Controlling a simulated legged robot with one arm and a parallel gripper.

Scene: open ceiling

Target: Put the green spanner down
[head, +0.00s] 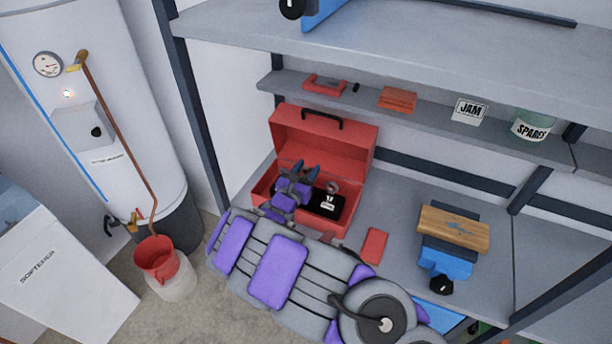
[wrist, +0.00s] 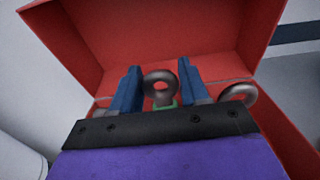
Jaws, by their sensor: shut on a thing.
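My gripper (head: 304,171) is over the open red toolbox (head: 263,201), on the left part of the shelf in the head view. In the wrist view its blue fingers (wrist: 160,76) are shut on the green spanner (wrist: 161,101). Its grey ring end stands up between the fingers, with a little green below. The rest of it is hidden by my gripper, so I cannot tell whether it touches the toolbox floor. A second grey ring (wrist: 238,93) shows just right of the fingers. It also shows in the toolbox in the head view (head: 333,184).
A black labelled piece (head: 327,205) lies in the toolbox. The raised lid (head: 322,139) stands behind my gripper. A red block (head: 374,245) and a wooden board (head: 455,229) lie to the right. A narrow shelf (head: 435,108) runs behind.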

